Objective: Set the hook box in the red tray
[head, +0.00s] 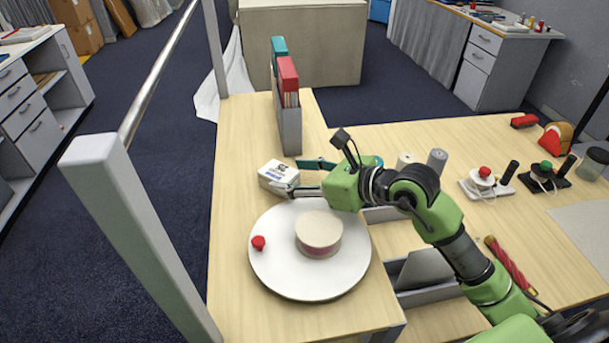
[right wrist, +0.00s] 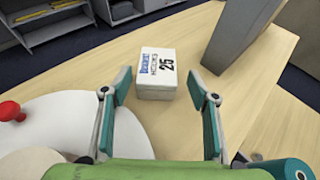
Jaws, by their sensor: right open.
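The hook box, a small white box with blue print and "25" on it (head: 278,174), stands on the wooden table left of my right gripper. It also shows in the right wrist view (right wrist: 157,72). My right gripper (head: 293,177) is open, its two teal-and-grey fingers pointing at the box. In the right wrist view its fingertips (right wrist: 159,78) are on either side of the box's outline, with visible gaps. I cannot tell how far they reach along its sides. I cannot make out a red tray. My left gripper is not in view.
A white round plate (head: 275,275) carries a red knob (head: 258,242) and a round drum (head: 319,233) close to my right gripper. A grey file holder (head: 291,130) with red and teal files stands behind the box. Bare wood lies left of the box.

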